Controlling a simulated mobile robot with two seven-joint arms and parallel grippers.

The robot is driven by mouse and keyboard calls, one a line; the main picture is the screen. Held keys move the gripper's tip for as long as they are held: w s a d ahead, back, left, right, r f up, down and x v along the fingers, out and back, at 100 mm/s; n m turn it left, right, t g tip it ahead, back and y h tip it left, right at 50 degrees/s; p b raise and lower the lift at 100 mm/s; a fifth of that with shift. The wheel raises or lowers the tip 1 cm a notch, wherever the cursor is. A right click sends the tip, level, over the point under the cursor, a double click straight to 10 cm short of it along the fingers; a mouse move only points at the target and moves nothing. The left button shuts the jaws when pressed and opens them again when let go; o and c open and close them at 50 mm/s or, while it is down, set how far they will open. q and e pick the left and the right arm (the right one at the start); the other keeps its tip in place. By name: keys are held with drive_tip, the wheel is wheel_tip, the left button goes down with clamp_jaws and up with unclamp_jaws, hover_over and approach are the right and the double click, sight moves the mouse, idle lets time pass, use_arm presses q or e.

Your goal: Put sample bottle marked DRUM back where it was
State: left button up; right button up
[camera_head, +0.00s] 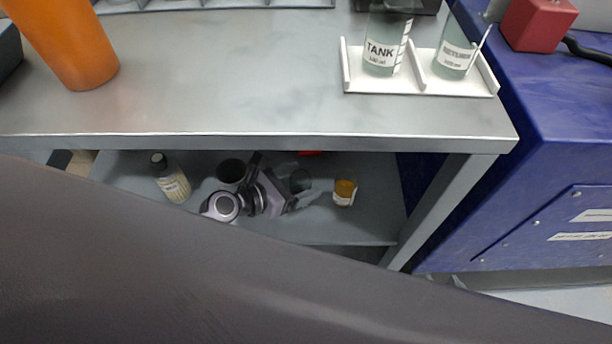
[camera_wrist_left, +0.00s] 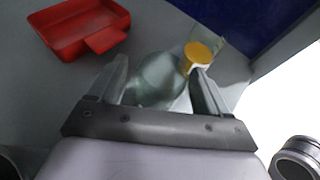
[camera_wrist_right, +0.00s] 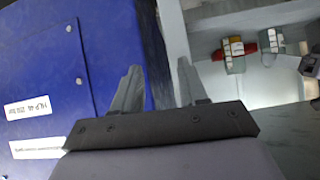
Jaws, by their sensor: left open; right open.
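No label reading DRUM is legible in any view. My left gripper (camera_head: 288,186) is over the lower shelf, open. In the left wrist view its fingers (camera_wrist_left: 158,70) stand either side of a clear greenish glass vessel (camera_wrist_left: 155,82); I cannot tell whether they touch it. A yellow-topped bottle (camera_wrist_left: 198,54) stands just beyond, right of the glass in the head view (camera_head: 345,192). On the tabletop, a white rack (camera_head: 420,87) holds glass vessels marked TANK (camera_head: 383,52) and RETURN (camera_head: 454,58). My right gripper (camera_wrist_right: 158,66) is open and empty.
A black-capped labelled bottle (camera_head: 172,180) and a dark cup (camera_head: 231,170) stand on the lower shelf. A red tray (camera_wrist_left: 80,28) lies there too. An orange cylinder (camera_head: 68,42) stands on the tabletop (camera_head: 230,75). A blue machine (camera_head: 560,180) borders the table's right side.

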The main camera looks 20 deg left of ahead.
use_arm(q)
drive_tip(key=s+a+m+y, duration=0.1)
drive_tip(key=s+m, duration=0.3)
drive_tip(key=m, duration=0.2)
drive_tip(key=s+a+m+y+p, duration=0.1)
drive_tip(key=s+a+m, duration=0.1)
drive_tip(key=s+m, duration=0.2)
drive_tip(key=s+a+m+g, duration=0.1)
drive_tip(key=s+m, duration=0.3)
drive_tip(key=m, duration=0.3)
drive_tip(key=shift+s+a+r+m+y+p, duration=0.1)
drive_tip(key=shift+a+r+m+y+p, duration=0.1)
drive_tip(key=shift+r+m+y+p, duration=0.15)
drive_tip(key=s+m, duration=0.1)
drive_tip(key=m, duration=0.3)
drive_tip(key=m+y, duration=0.1)
drive_tip(key=m, duration=0.4)
drive_tip(key=s+m+y, duration=0.1)
drive_tip(key=m, duration=0.3)
drive_tip(key=shift+s+a+r+y, duration=0.25)
drive_tip(key=shift+s+a+r, duration=0.05)
drive_tip(key=shift+a+r, duration=0.05)
wheel_tip(320, 180, up, 14)
drive_tip(key=a+p, duration=0.1)
drive_tip(key=p, duration=1.5)
drive_tip(key=shift+s+a+t+p, duration=0.25)
drive_tip(key=shift+s+t+p, duration=0.1)
drive_tip(key=shift+t+p, duration=0.05)
